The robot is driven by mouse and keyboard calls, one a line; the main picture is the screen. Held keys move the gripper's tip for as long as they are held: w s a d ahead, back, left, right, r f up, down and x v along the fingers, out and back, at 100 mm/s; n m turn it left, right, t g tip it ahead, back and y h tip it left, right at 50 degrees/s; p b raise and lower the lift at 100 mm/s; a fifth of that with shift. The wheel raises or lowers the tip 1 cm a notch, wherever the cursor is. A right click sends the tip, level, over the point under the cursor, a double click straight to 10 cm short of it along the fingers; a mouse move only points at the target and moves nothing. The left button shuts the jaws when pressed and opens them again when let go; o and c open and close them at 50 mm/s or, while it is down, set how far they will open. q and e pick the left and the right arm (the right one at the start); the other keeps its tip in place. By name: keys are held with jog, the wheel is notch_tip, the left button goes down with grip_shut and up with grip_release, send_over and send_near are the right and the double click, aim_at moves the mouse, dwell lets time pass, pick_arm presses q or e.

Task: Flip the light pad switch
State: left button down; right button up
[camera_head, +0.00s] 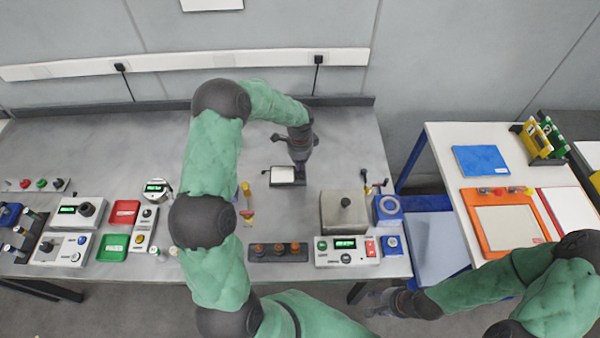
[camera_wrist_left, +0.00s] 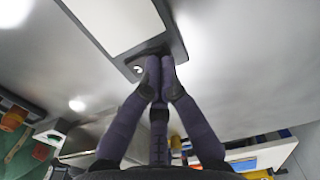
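The light pad (camera_head: 283,175) lies on the grey bench, a white panel in a dark frame. In the left wrist view the pad's white panel (camera_wrist_left: 115,22) and dark frame fill the top, with a small round silvery knob or switch (camera_wrist_left: 138,69) on the frame's near strip. My left gripper (camera_head: 299,173) is over the pad's right edge. In the wrist view its fingertips (camera_wrist_left: 160,68) are drawn together, empty, just right of the knob; contact with the frame cannot be told. My right gripper (camera_head: 372,303) hangs in front of the bench, away from the pad; its fingers are too small to read.
A grey box with a black knob (camera_head: 343,212) and a control panel (camera_head: 347,251) stand right of the pad. A yellow-handled tool (camera_head: 246,204) is left of it. Several panels crowd the bench's left side. A white side table (camera_head: 448,147) stands at right.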

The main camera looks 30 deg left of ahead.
pick_arm(q)
jog(key=shift+f, duration=0.25)
jog(key=shift+r, duration=0.1)
jog(key=shift+r+p, duration=2.25)
jog(key=shift+r, duration=1.2)
jog(key=shift+r, duration=0.1)
